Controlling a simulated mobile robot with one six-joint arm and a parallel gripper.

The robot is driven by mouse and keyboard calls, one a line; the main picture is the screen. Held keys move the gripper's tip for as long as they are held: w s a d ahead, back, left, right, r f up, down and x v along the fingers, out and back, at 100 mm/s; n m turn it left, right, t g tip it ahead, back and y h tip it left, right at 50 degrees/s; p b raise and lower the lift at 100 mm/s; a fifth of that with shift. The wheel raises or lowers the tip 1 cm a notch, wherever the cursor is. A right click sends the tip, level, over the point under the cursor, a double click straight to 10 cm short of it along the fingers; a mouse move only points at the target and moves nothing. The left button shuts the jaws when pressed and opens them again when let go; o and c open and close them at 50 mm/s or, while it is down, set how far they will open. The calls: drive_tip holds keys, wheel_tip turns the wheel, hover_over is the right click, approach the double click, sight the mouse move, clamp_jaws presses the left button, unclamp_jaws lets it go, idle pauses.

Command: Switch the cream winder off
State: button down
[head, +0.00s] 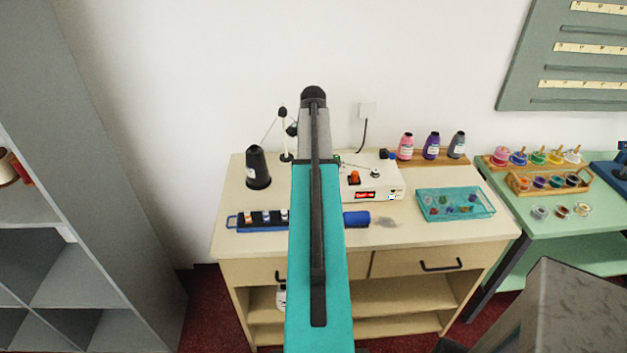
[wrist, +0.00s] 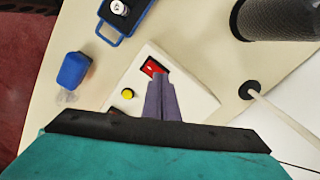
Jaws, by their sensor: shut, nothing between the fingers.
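The cream winder (head: 385,184) is a low box on the counter; my arm hides its left part in the head view. An orange knob (head: 354,177) and a small red display (head: 365,195) show on it there. In the wrist view, the winder (wrist: 190,98) carries a red rocker switch (wrist: 153,68) in a dark frame and a yellow button (wrist: 127,93). My gripper (wrist: 160,79) is shut and empty, its fingertips over the winder right at the rocker's edge. I cannot tell whether they touch it. The fingers are hidden in the head view.
A black thread cone (head: 258,168) and a white post stand left of the winder. A teal tray (head: 456,204) and several bottles are at right. Counter space right of the roll is clear except grey fluff.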

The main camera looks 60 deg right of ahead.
drive_tip(key=shift+f, duration=0.6)
idle(0.7)
drive_tip(key=shift+r, duration=0.15)
wheel_tip(320, 180, up, 7)
drive_tip(key=p, duration=0.4)
idle(0.8)
drive_tip(key=shift+s, duration=0.1)
idle(0.4)
